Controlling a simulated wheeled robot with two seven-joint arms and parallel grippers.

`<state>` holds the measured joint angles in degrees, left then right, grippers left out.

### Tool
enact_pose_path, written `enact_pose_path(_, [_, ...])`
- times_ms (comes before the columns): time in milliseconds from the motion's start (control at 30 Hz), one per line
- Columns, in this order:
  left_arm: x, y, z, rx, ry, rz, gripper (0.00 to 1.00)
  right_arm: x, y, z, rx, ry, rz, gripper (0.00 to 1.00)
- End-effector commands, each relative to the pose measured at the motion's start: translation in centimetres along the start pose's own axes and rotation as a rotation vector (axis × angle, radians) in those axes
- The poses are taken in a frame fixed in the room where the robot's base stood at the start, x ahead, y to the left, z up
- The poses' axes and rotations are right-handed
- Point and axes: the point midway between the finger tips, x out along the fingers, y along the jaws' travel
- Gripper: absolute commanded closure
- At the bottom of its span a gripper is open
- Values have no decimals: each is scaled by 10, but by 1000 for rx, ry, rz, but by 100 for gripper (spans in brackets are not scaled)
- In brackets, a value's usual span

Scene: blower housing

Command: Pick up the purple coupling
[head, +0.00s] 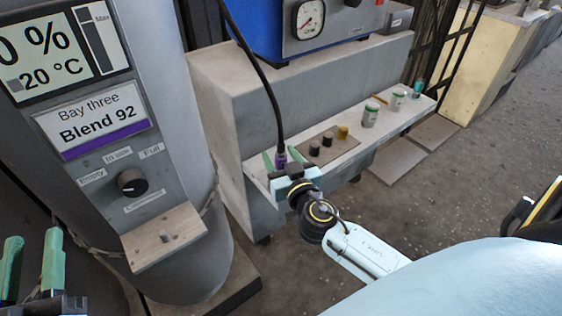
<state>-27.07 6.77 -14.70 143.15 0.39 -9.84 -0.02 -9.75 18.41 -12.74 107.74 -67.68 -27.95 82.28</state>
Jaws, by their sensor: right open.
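The purple coupling (281,161) is small and sits at the near left end of the pale shelf (357,138). A black hose (265,80) runs from its top up and left out of view. My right gripper (282,158) is at the coupling, with one green finger to its left and one to its right. It is open; whether the fingers touch the coupling I cannot tell. The gripper body hides the coupling's lower part. My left gripper (31,265) is at the lower left, open and empty, well away from the shelf.
On the shelf, two black fittings (314,147) and a brass one (343,131) stand on a brown mat. Lidded jars (371,114) and a teal bottle (416,89) stand further right. A grey tank (120,100) with a label and knob rises at left. A blue gauge unit (262,32) sits behind.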

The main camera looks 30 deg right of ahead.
Motion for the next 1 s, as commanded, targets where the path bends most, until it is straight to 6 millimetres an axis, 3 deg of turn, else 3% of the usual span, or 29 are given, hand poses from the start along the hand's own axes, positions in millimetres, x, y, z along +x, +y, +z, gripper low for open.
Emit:
enact_pose_path(167, [0, 0, 0, 0, 1, 0, 64, 0, 0, 0, 0, 0, 0, 52])
enact_pose_path(533, [0, 0, 0, 0, 2, 0, 64, 0, 0, 0, 0, 0, 0, 100])
enact_pose_path(1000, [0, -1, 7, 1, -49, -2, 64, 0, 0, -5, 1, 2, 0, 100])
